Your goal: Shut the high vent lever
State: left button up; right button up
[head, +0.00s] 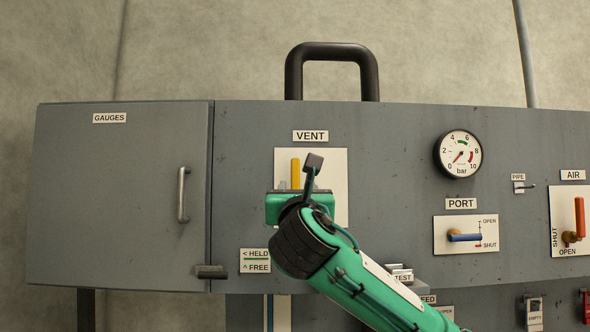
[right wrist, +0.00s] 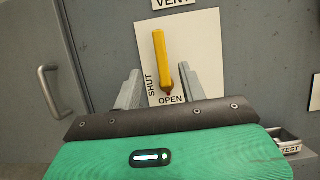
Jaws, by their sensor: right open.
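The yellow vent lever (head: 295,172) stands upright on a white plate (head: 335,168) under the VENT label. In the right wrist view the lever (right wrist: 161,58) is close to upright, with SHUT printed to its left and OPEN below its lower end. My right gripper (head: 292,206) is in front of the plate's lower half and hides the lever's lower part in the head view. In the right wrist view my right gripper (right wrist: 158,78) is open, with one grey finger on each side of the lever. I cannot tell whether either finger touches it. My left gripper is not in view.
A grey GAUGES door (head: 120,200) with a bar handle (head: 183,195) is left of the vent plate. A pressure gauge (head: 459,153), a blue PORT lever (head: 465,237) and an orange AIR lever (head: 580,216) are to the right. A dark handle (head: 332,50) rises above the cabinet.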

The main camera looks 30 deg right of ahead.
aim_at(296, 171)
jog(key=p+x, duration=0.6)
jog(key=x, duration=0.6)
jog(key=shift+w+d+p, duration=0.2)
jog(key=shift+w+p, duration=0.1)
jog(key=shift+w, duration=0.1)
grip_shut()
